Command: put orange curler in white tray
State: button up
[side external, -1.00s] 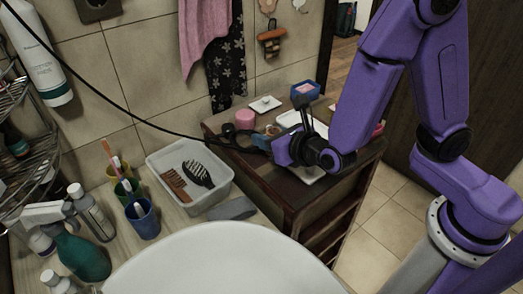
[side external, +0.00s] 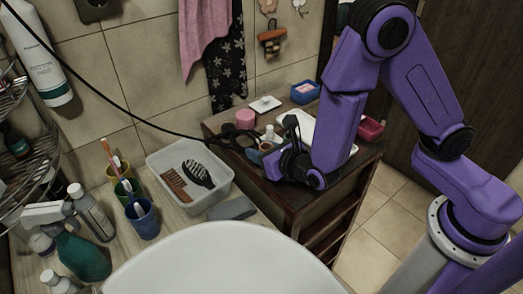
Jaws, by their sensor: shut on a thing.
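My gripper (side external: 270,160) is low over the near left part of the dark wooden cabinet top (side external: 222,129). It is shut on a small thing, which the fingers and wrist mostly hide. I cannot clearly make out an orange curler; the held thing's colour does not show. A white tray (side external: 304,120) lies on the cabinet top to the right of and behind my gripper. My arm covers part of it.
On the cabinet stand a pink round thing (side external: 245,118), a small white dish (side external: 265,104), a blue box (side external: 305,93) and a red container (side external: 370,127). A whitish bin (side external: 218,192) with a comb and brush stands left. The basin (side external: 220,255) is in front.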

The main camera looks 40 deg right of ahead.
jog(key=shift+f, duration=0.1)
jog(key=o, duration=0.7)
jog(key=shift+f, duration=0.1)
jog(key=shift+r, duration=0.2)
jog(key=shift+s+r, duration=0.15)
jog(key=shift+s, duration=0.25)
jog(key=v, duration=1.1)
jog(key=shift+r, duration=0.1)
jog(key=shift+d, duration=0.1)
